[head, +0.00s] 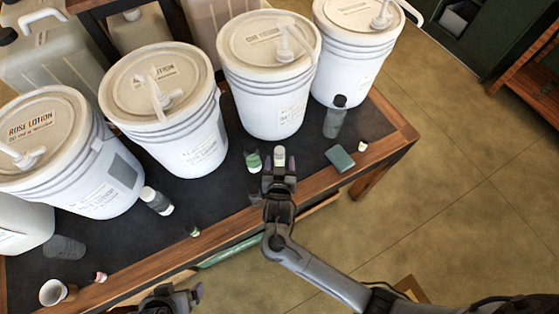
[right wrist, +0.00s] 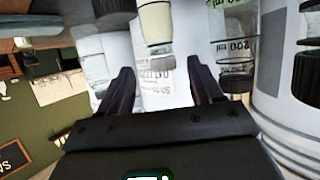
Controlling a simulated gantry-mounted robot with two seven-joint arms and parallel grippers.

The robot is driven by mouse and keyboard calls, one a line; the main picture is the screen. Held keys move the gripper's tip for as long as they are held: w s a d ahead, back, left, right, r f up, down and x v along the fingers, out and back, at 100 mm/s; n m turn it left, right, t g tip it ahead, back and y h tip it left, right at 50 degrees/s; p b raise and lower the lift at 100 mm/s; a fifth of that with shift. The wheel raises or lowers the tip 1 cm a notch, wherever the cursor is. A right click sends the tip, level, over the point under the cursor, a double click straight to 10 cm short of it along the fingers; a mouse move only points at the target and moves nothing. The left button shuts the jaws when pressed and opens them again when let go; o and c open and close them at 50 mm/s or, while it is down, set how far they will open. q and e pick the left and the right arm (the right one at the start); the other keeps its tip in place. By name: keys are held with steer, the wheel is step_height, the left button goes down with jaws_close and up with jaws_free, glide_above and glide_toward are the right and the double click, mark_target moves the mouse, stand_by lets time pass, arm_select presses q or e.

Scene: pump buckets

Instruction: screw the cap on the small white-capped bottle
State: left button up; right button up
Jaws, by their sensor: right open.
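My right gripper (head: 279,172) is open in the head view, close to a small bottle with a pale top (head: 279,153). In the right wrist view, my open fingers (right wrist: 160,75) stand apart with nothing clamped between them. A cream-filled bottle (right wrist: 156,22) shows upside down above the gap, its cap end (right wrist: 160,49) pointing down the picture. I cannot tell whether the fingers touch it.
Several white pump buckets (head: 180,125) fill the back of the dark table (head: 215,205). A green-labelled bottle (head: 253,159) is close left of my right gripper. A dark bottle (head: 335,117), a green block (head: 340,158) and a small pale cap-like piece (head: 363,146) are to the right.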

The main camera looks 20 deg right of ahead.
mark_target(280, 149)
steer(key=shift+x, duration=1.3)
steer(key=shift+b+x, duration=0.35)
steer(key=shift+x, duration=2.25)
steer(key=shift+a, duration=0.15)
jaws_close()
